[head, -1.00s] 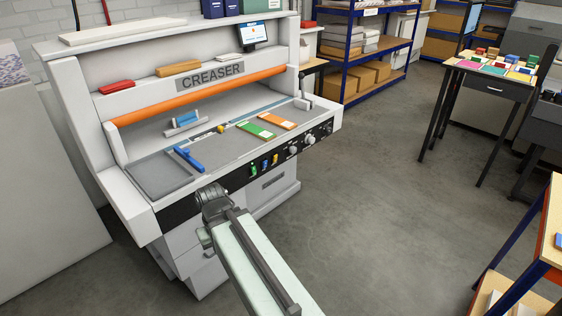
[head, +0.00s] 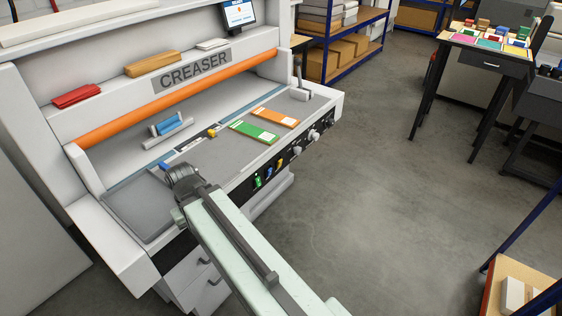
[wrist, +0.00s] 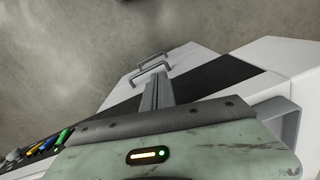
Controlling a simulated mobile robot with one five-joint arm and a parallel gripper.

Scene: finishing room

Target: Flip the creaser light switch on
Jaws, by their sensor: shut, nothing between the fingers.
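The creaser (head: 90,120) is a white machine with a black front panel. The panel carries a green switch (head: 257,181), a blue switch (head: 268,174), a yellow switch (head: 279,163) and several round knobs (head: 314,135). I cannot read which switch is the light, nor tell their positions. In the wrist view the green switch (wrist: 64,136), blue switch (wrist: 50,143) and yellow switch (wrist: 37,150) lie at the lower left. My gripper (wrist: 157,80) is shut and empty, apart from the switches, over the machine's front. Its fingertips are hidden in the head view by my arm.
Green (head: 254,132) and orange (head: 276,116) cards lie on the creaser bed. Drawer handles (wrist: 149,66) stick out below the panel. A shelf corner (head: 515,280) stands at the lower right. The floor (head: 370,200) between is clear.

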